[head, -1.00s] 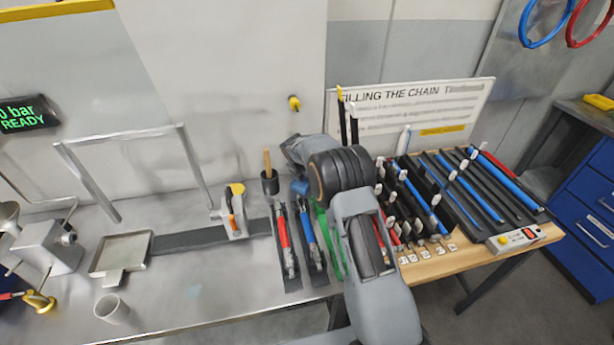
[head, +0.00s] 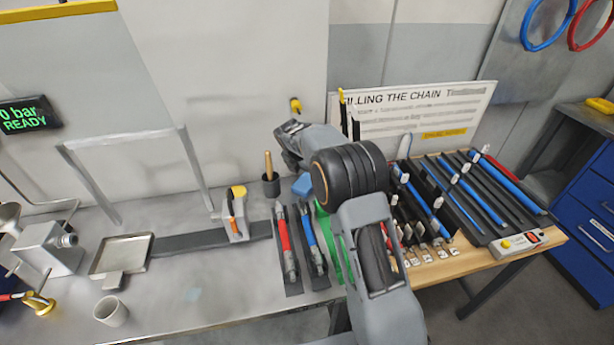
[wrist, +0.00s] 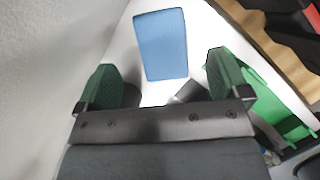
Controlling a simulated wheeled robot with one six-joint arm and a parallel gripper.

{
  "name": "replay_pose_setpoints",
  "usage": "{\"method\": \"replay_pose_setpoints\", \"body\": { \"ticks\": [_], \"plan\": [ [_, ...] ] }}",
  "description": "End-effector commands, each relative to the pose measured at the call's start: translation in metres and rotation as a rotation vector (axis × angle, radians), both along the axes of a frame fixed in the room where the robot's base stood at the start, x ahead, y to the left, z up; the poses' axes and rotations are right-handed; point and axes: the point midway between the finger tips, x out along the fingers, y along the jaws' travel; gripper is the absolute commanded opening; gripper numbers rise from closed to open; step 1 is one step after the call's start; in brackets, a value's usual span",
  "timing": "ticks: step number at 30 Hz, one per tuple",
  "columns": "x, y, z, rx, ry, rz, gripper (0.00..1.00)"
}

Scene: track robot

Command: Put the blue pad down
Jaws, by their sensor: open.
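The blue pad (wrist: 162,45) lies flat on the light bench top. In the wrist view it sits beyond and between my two fingers, touching neither. In the head view the pad (head: 302,185) shows beside the wooden-handled tool's black cup, partly hidden by my arm. My gripper (wrist: 163,85) is open and empty, with a green-lined finger on each side. In the head view my gripper is mostly hidden behind my own arm.
A black cup with a wooden handle (head: 270,185) stands left of the pad. Red and blue tools (head: 285,245) lie in dark trays in front. A green strip (wrist: 270,95) lies right of my gripper. A wall rises close on the left in the wrist view.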

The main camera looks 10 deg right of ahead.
Motion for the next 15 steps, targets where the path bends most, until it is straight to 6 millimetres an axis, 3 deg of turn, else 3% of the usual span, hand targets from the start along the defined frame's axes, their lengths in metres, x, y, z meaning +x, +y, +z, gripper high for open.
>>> {"method": "replay_pose_setpoints", "body": {
  "ticks": [6,15],
  "plan": [
    [-0.009,0.009,0.03,0.0,-0.001,0.0,0.94],
    [-0.013,0.013,0.044,-0.001,0.001,0.0,0.94]
  ]
}}
